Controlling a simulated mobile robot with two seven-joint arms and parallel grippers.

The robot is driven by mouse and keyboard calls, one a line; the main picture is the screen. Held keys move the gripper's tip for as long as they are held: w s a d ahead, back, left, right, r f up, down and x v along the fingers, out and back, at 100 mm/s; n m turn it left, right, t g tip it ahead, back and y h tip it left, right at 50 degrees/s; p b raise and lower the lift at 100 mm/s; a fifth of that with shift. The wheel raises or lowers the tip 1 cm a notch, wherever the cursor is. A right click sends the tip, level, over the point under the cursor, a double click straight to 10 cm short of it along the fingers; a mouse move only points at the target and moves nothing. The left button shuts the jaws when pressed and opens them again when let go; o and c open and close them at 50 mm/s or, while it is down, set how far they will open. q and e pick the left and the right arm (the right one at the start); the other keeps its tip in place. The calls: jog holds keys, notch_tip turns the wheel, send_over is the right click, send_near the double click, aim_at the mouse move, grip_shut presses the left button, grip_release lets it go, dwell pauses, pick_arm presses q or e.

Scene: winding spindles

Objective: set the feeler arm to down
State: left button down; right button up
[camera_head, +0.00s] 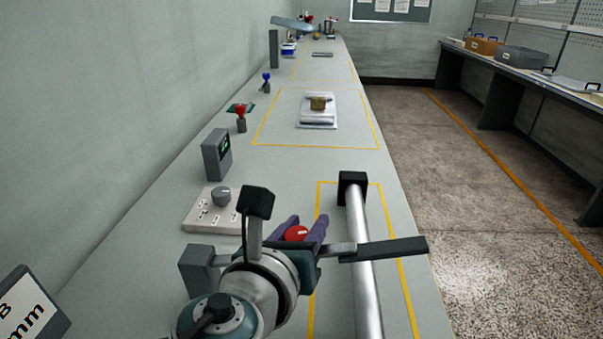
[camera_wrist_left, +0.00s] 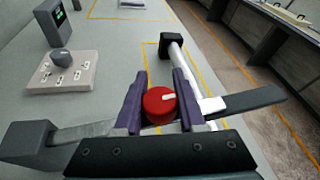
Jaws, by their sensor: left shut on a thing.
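The feeler arm shows as a grey bar with a dark paddle (camera_head: 383,249) at its right end, roughly level across the silver spindle (camera_head: 366,270). In the left wrist view the paddle (camera_wrist_left: 243,103) lies to the right of the spindle (camera_wrist_left: 192,68). I cannot tell whether it touches the spindle. A red knob (camera_head: 296,233) with a white mark is on the bar's line. My left gripper (camera_head: 303,228) has its purple fingers on both sides of the knob (camera_wrist_left: 159,105), shut on it. A grey block (camera_wrist_left: 27,144) stands at the bar's left end. My right gripper is not in view.
A switch plate with a grey dial (camera_head: 221,196) and a small display box (camera_head: 217,154) stand left of the gripper. A black end block (camera_head: 352,188) caps the spindle. A white tray (camera_head: 317,122) lies farther along the bench. The bench between is mostly clear.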

pick_arm(q)
jog(key=shift+d+f+m+b, duration=0.2)
jog(key=shift+f+b, duration=0.2)
jog(key=shift+f, duration=0.3)
jog(key=shift+d+f+m+b, duration=0.15)
jog(key=shift+f+b, duration=0.2)
jog(key=shift+f, duration=0.45)
jog(key=c, duration=0.5)
grip_release()
jog(key=p+v, duration=0.4)
jog(key=v, duration=0.6)
jog(key=shift+p, duration=0.4)
jog(key=shift+d, duration=0.1)
